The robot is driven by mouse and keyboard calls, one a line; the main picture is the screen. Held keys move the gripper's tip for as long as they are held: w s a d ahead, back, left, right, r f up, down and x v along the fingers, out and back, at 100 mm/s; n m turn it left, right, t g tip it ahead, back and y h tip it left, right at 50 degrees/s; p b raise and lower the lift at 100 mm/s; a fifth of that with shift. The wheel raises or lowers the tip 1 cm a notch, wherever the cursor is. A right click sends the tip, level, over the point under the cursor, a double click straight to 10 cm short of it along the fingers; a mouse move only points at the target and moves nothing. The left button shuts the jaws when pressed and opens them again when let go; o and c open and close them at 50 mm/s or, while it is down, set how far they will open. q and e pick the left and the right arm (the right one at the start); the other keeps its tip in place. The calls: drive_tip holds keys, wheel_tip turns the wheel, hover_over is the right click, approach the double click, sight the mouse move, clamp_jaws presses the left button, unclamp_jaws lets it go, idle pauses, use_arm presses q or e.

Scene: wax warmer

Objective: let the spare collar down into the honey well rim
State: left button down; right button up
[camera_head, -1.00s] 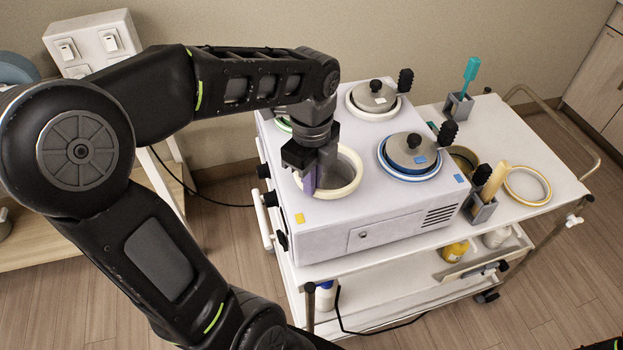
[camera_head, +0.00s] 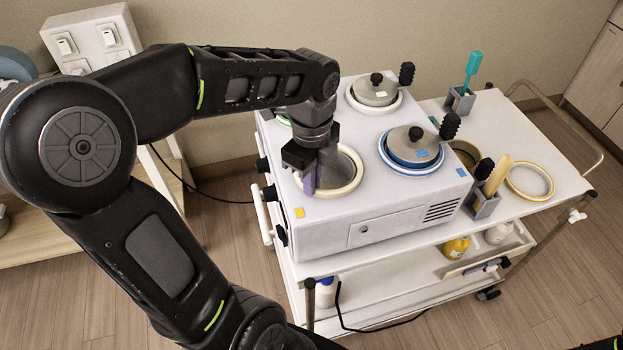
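A cream collar (camera_head: 346,188) lies around the front-left well of the warmer, whose yellow tag (camera_head: 299,212) is at the near corner. It looks about level with the top; I cannot tell whether it is fully seated. My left gripper (camera_head: 318,181) points down at the left side of this collar, its fingers overlapping the ring and the well opening. The fingers and arm hide the collar's left part, and whether they grip it is unclear. My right gripper is not in view.
The white warmer (camera_head: 330,235) stands on a cart (camera_head: 560,175). Lidded wells with black knobs (camera_head: 415,132) occupy its right side. Grey holders with a teal spatula (camera_head: 472,68) and a wooden stick (camera_head: 497,175) stand to the right. Free cart top lies between them.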

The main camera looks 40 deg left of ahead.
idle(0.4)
use_arm(q)
drive_tip(key=c, duration=1.6)
unclamp_jaws()
drive_tip(key=shift+o, duration=0.2)
wheel_tip(320, 180, up, 8)
drive_tip(key=shift+f+b, duration=0.1)
drive_tip(key=shift+b, duration=0.2)
